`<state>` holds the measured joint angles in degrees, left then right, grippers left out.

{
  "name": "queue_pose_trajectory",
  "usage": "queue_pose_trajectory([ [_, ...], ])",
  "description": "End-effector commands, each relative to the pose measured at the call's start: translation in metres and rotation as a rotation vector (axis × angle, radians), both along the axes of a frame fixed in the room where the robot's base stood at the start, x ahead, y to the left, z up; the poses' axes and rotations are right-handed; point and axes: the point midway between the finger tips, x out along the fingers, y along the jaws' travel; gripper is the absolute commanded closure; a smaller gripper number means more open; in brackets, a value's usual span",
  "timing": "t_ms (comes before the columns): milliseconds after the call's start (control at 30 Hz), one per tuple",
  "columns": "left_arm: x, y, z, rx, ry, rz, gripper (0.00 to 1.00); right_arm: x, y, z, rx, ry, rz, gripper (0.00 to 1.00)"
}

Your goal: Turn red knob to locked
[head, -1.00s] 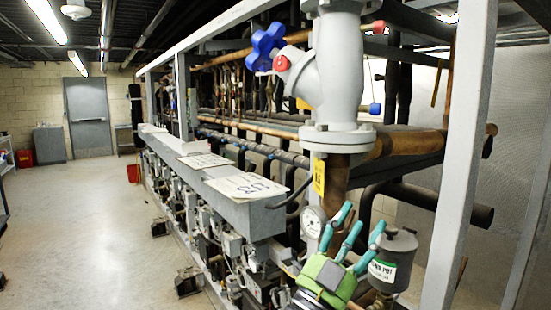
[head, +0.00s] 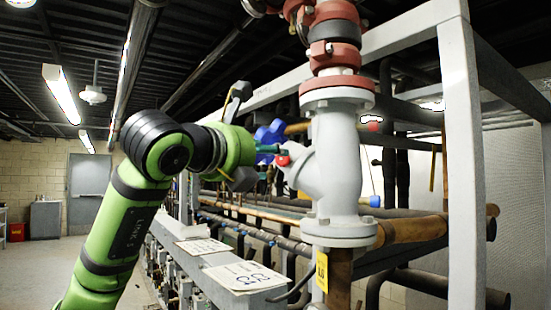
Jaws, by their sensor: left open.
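The red knob (head: 283,160) is a small red cap on the side branch of the white-grey valve body (head: 337,170), partly hidden in the head view. A blue star-shaped handwheel (head: 268,132) shows just behind and above it. My left gripper (head: 272,149) is at the end of the green arm coming in from the left. Its teal fingers point right, by the knob and the handwheel. It is open. I cannot tell whether a finger touches the knob. My right gripper is not in view.
A grey upright post (head: 462,170) stands right of the valve. Red pipe couplings (head: 334,25) sit above it, and copper pipes (head: 410,231) run behind. A long grey ledge with paper labels (head: 245,277) lies below. Open floor is at the left.

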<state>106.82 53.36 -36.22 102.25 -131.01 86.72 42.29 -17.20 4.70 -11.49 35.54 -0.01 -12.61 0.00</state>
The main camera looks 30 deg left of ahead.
Motion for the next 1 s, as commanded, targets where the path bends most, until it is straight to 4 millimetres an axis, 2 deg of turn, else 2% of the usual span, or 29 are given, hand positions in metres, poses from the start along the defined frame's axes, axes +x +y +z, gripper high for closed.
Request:
queue_pose_trajectory([
  [133,0.007,0.011,0.005,-0.008,0.005,0.038,0.44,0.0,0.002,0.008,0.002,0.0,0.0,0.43],
  [500,0.058,0.015,0.005,-0.008,0.004,0.032,0.44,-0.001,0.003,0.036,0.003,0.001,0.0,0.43],
  [867,0.066,0.015,0.003,-0.007,0.0,0.03,0.44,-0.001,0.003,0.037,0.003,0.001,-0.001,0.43],
  [900,0.066,0.015,0.003,-0.007,0.0,0.03,0.52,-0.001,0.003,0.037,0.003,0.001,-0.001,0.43],
  [967,0.066,0.015,0.003,-0.007,0.001,0.03,0.76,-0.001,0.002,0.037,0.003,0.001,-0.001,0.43],
  [1000,0.066,0.015,0.003,-0.007,0.001,0.03,0.92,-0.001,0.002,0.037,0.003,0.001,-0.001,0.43],
])
